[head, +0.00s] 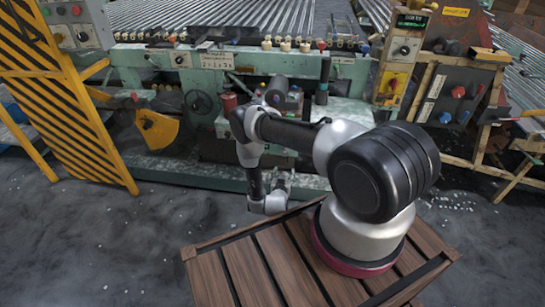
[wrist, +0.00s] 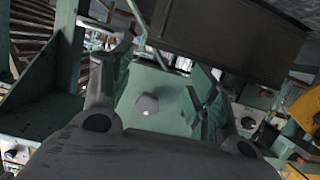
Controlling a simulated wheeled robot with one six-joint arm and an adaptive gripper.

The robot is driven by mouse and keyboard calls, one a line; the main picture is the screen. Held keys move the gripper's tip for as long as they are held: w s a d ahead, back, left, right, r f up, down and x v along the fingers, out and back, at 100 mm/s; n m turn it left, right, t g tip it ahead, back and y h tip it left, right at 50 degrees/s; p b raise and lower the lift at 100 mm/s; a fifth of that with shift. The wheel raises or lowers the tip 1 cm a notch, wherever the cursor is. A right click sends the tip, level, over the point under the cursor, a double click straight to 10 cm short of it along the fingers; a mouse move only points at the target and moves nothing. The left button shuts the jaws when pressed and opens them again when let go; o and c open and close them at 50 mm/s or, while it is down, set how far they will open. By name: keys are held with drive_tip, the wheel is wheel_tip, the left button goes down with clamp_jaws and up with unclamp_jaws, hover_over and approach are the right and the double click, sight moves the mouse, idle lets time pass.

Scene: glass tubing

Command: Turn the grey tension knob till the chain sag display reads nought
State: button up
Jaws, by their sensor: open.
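My gripper (wrist: 160,68) is open in the wrist view, its grey fingers apart on either side of a green panel. A small pale grey knob-like part (wrist: 146,104) shows on that panel between the fingers, with no finger seen touching it. I cannot tell for sure that it is the tension knob. In the head view, the end of my arm is low in front of the green machine, and its fingers are too small to make out. A small display with green digits (head: 411,20) tops the box at the upper right; its reading is too small to read.
The green machine (head: 160,177) runs across the back, with levers and dials. A yellow-black striped guard (head: 70,100) stands at left. A yellow control box (head: 393,83) is at right. A dark block (wrist: 235,38) fills the upper right of the wrist view. Grey floor lies open at front left.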

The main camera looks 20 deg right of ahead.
wheel_tip(320, 180, up, 6)
drive_tip(key=w+t+h, duration=0.1)
drive_tip(key=t+h, duration=0.1)
drive_tip(key=t, duration=0.1)
drive_tip(key=x, duration=0.7)
drive_tip(key=shift+w+d+r, duration=0.2)
drive_tip(key=shift+w, duration=0.1)
drive_tip(key=c, duration=1)
